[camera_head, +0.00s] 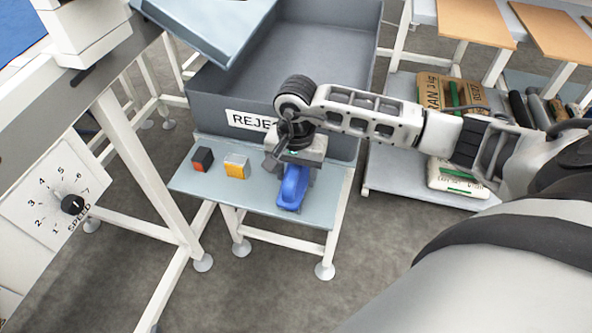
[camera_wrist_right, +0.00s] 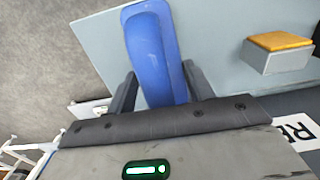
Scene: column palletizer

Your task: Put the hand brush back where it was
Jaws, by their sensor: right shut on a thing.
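The blue hand brush (camera_head: 292,188) is at the front right part of the small light-blue table (camera_head: 240,202). My right gripper (camera_head: 290,168) reaches down over it from the right and is shut on it. In the right wrist view the blue brush (camera_wrist_right: 155,50) lies between the two dark fingers of the right gripper (camera_wrist_right: 160,90), over the table top (camera_wrist_right: 215,45). I cannot tell whether the brush touches the table. Its bristles are hidden. My left gripper is not in view.
A dark block with a red-orange face (camera_head: 202,159) and a grey block with a yellow-orange face (camera_head: 236,166) stand left of the brush. The grey reject bin (camera_head: 330,90) is behind them. A shelf with sacks (camera_head: 455,178) stands right. A speed dial panel (camera_head: 60,200) is at left.

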